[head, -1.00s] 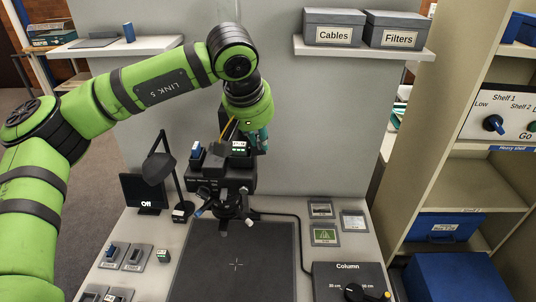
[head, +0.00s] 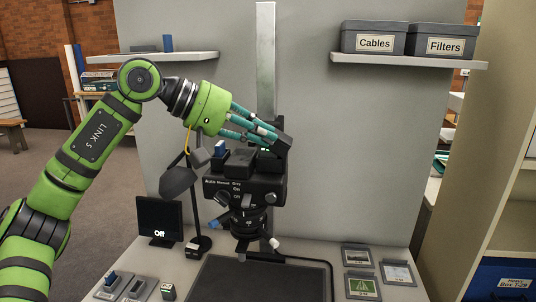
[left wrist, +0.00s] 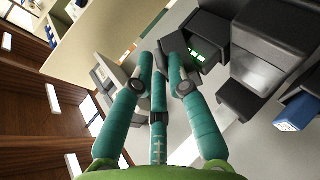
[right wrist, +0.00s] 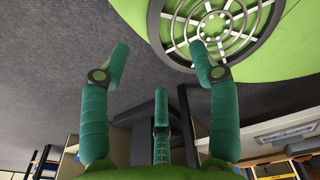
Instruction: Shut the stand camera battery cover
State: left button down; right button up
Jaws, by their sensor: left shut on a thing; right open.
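The stand camera (head: 258,187) is a black body on the column, its lens pointing down. At its top right, a dark tilted flap, which looks like the battery cover (head: 284,145), stands up from the body. Below it a small green-lit part (head: 265,150) shows; it also appears in the left wrist view (left wrist: 197,56). My left gripper (head: 272,138) reaches in from the left, its teal fingers closed on the dark flap; the exact contact is partly hidden. My right gripper (right wrist: 160,70) is open and empty, away from the camera, over grey floor.
A shelf (head: 405,61) with Cables and Filters boxes is at upper right. A dark mat (head: 260,279) lies below.

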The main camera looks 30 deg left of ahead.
aim_at(277, 144)
pick_arm(q)
jog(key=f+h+b, duration=0.1)
jog(key=b, duration=0.1)
jog(key=a+f+t+h+b, duration=0.1)
jog(key=b, duration=0.2)
jog(key=shift+s+a+n+b, duration=0.15)
jog(key=shift+n+b, duration=0.2)
jog(key=shift+n, duration=0.05)
jog(key=shift+a+f+h+b, duration=0.1)
jog(key=shift+h+b, duration=0.3)
jog(key=shift+b, duration=0.1)
jog(key=shift+a+f+t+b, duration=0.1)
jog(key=shift+t+b, duration=0.3)
jog(key=shift+b, duration=0.3)
jog(key=shift+s+a+n+h+b, duration=0.1)
jog(key=shift+n+h+b, duration=0.2)
jog(key=shift+h+b, duration=0.3)
pick_arm(e)
jog(key=w+a+f+t, duration=0.1)
jog(key=w+a+t, duration=0.1)
jog(key=w, duration=1.4)
jog(key=shift+a, duration=0.25)
pick_arm(q)
jog(key=shift+t, duration=0.3)
jog(key=c, duration=1.2)
grip_release()
jog(key=shift+c, duration=0.2)
